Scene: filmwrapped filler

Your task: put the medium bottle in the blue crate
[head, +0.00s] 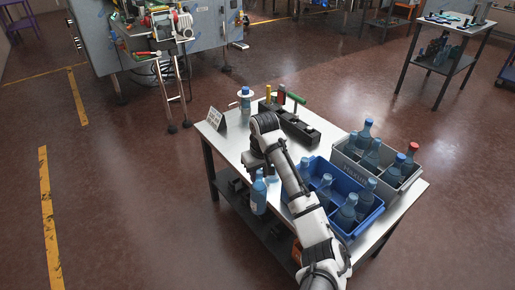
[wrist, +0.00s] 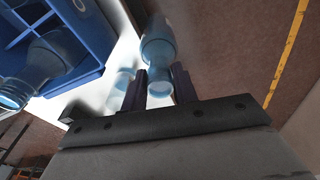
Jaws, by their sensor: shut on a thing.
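My gripper (head: 258,166) is shut on the neck of a blue bottle (head: 258,195), which hangs upright below it near the table's front left edge. In the wrist view the gripper (wrist: 160,88) has a finger on each side of that bottle (wrist: 158,45). I take it as the medium bottle, though its size is hard to judge. The blue crate (head: 357,228) stands to the right on the table, divided into compartments, with several bottles in it. Its corner shows in the wrist view (wrist: 85,30). My arm hides part of the crate's left side.
A grey crate (head: 345,160) with several bottles stands behind the blue crate. A black holder (head: 300,130) with upright tools, a white-and-blue bottle (head: 245,98) and a small sign (head: 216,119) are at the back of the white table (head: 228,150). A smaller pale-blue item (head: 272,172) stands near the gripper.

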